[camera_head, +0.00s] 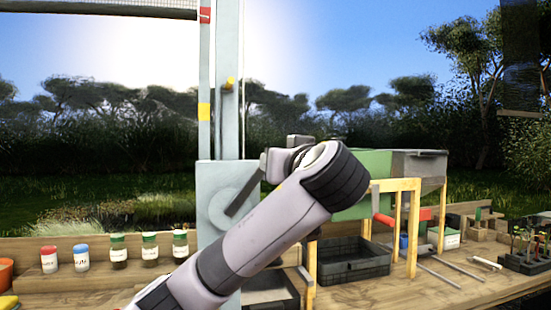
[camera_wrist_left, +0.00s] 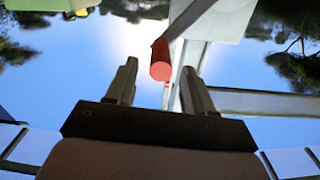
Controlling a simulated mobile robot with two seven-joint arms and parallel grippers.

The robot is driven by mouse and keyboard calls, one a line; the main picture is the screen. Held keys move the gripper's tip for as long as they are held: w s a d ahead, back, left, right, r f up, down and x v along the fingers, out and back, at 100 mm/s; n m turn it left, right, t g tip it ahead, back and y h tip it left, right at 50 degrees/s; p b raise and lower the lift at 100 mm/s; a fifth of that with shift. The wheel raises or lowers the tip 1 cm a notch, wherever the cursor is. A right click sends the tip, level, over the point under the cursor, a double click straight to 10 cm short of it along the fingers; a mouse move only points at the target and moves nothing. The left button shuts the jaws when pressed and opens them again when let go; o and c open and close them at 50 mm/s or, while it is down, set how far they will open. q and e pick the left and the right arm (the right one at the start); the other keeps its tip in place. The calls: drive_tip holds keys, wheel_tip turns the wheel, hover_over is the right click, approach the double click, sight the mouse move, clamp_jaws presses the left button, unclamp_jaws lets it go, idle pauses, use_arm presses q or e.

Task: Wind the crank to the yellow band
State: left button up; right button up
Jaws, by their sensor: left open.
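The crank's grey arm (camera_head: 245,196) runs up and right from a round hub (camera_head: 222,208) on a pale housing. Its red handle (camera_wrist_left: 160,62) shows in the left wrist view, ahead of and between the fingertips. My left gripper (camera_wrist_left: 160,85) is open, with no visible contact on the handle. In the head view, my own arm hides the handle and fingertips. The yellow band (camera_head: 204,112) is on the narrow strip left of the pale post (camera_head: 229,130). A yellow peg (camera_head: 230,83) on the post is higher than that band. My right gripper is out of view.
A red band (camera_head: 205,15) marks the strip's top. Several lidded jars (camera_head: 150,249) stand on the wooden bench at left. A green box (camera_head: 372,172) on wooden legs and a black crate (camera_head: 350,262) are at right.

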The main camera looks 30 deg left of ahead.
use_arm(q)
drive_tip(key=p+x, duration=0.1)
drive_tip(key=x, duration=0.4)
drive_tip(key=shift+w+a, duration=0.15)
drive_tip(key=shift+a, duration=0.05)
clamp_jaws()
